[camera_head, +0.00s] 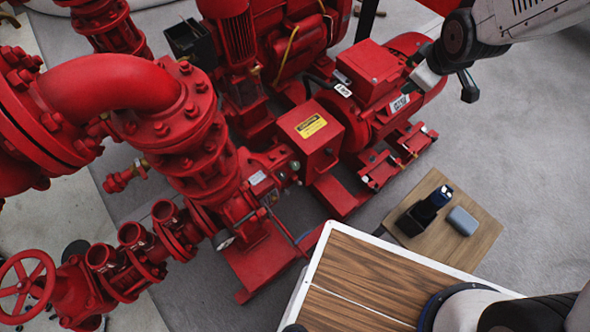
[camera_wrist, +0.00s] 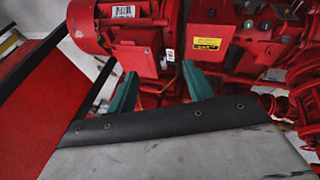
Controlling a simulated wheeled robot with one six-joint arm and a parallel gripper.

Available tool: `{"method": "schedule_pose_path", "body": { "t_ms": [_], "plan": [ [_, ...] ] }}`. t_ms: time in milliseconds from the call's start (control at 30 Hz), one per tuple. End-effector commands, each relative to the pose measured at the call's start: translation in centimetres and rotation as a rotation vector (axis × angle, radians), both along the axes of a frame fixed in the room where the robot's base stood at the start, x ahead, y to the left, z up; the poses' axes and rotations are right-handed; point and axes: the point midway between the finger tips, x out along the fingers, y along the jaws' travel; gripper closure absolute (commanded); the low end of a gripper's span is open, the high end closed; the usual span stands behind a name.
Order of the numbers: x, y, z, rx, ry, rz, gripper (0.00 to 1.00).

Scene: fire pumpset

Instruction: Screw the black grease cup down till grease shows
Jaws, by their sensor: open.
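I cannot make out the black grease cup for certain in either view. The red pumpset shows in the head view, with a pump body (camera_head: 262,185) at its middle and a motor (camera_head: 372,70) at the upper right. My gripper (camera_head: 449,83) is at the upper right in the head view, beside the motor's end. In the wrist view my gripper (camera_wrist: 161,86) shows two green fingers standing apart, with nothing seen between them. The red motor (camera_wrist: 130,30) and a box with a yellow label (camera_wrist: 207,43) lie beyond the fingers.
A small wooden table (camera_head: 480,245) holds a dark holder (camera_head: 415,218) and a blue-grey block (camera_head: 462,221). Large red pipes (camera_head: 110,80) and a handwheel (camera_head: 25,283) fill the left. A black open box (camera_head: 190,40) is at the top. Grey floor (camera_head: 530,130) is clear at right.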

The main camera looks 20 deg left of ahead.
Motion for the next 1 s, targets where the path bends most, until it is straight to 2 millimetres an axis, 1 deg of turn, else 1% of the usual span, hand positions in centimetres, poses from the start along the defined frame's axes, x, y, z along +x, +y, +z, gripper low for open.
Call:
{"method": "schedule_pose_path", "body": {
  "t_ms": [33, 67, 100, 167, 200, 267, 300, 367, 400, 467, 500, 567, 600, 700, 800, 900, 1000],
  "plan": [
    [0.2, 2.3, -2.8, -0.008, -0.011, 0.081, 0.48],
    [0.3, 3.5, -4.2, -0.009, -0.026, 0.131, 0.48],
    [0.4, 5.2, -6.1, -0.009, -0.047, 0.196, 0.48],
    [0.1, 7.7, -9.1, -0.009, -0.078, 0.293, 0.48],
    [-0.2, 9.4, -11.1, -0.006, -0.097, 0.359, 0.48],
    [-1.0, 11.7, -14.1, -0.002, -0.129, 0.454, 0.48],
    [-1.7, 13.2, -16.2, 0.003, -0.150, 0.516, 0.48],
    [-3.2, 15.2, -19.3, 0.012, -0.181, 0.609, 0.48],
    [-4.2, 16.5, -21.4, 0.020, -0.204, 0.669, 0.48],
    [-6.2, 18.1, -24.4, 0.034, -0.237, 0.759, 0.48],
    [-7.6, 19.0, -26.5, 0.044, -0.258, 0.815, 0.48],
    [-9.7, 20.2, -29.2, 0.061, -0.290, 0.893, 0.48],
    [-11.2, 20.7, -31.0, 0.072, -0.311, 0.941, 0.48],
    [-14.4, 21.6, -34.3, 0.100, -0.357, 1.037, 0.48],
    [-16.5, 21.9, -36.4, 0.119, -0.388, 1.095, 0.48],
    [-17.8, 22.0, -37.5, 0.132, -0.409, 1.128, 0.48],
    [-18.2, 22.2, -38.2, 0.136, -0.417, 1.141, 0.48]
  ]
}}
